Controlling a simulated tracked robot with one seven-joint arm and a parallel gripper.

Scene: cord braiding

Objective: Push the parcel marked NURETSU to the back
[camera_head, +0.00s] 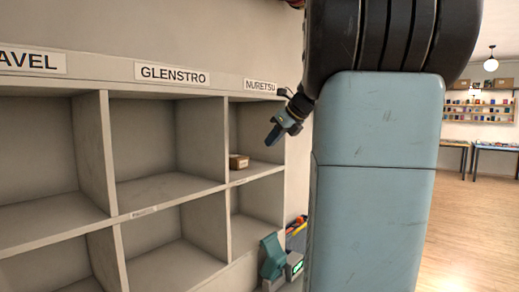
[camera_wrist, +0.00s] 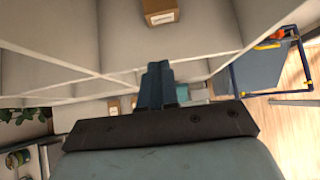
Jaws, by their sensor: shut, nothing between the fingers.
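A small brown cardboard parcel (camera_head: 238,161) sits in the upper compartment under the NURETSU label (camera_head: 260,86). It stands near the front edge and close to the left divider, with free shelf floor behind it. No writing on the parcel can be read in the head view. In the wrist view the parcel (camera_wrist: 161,11) is at the top edge, partly cut off, with a pale label on its face. My gripper (camera_head: 273,136) is shut and empty, in front of that compartment, to the right of the parcel and apart from it. The shut fingers (camera_wrist: 157,72) point toward the shelving.
The grey shelving (camera_head: 107,150) has upper and lower compartments; the GLENSTRO compartment (camera_head: 145,140) looks empty. A teal device (camera_head: 272,258) stands low right of the shelving. A blue panel (camera_wrist: 268,70) in a dark frame is at the right of the wrist view. My arm hides the middle right.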

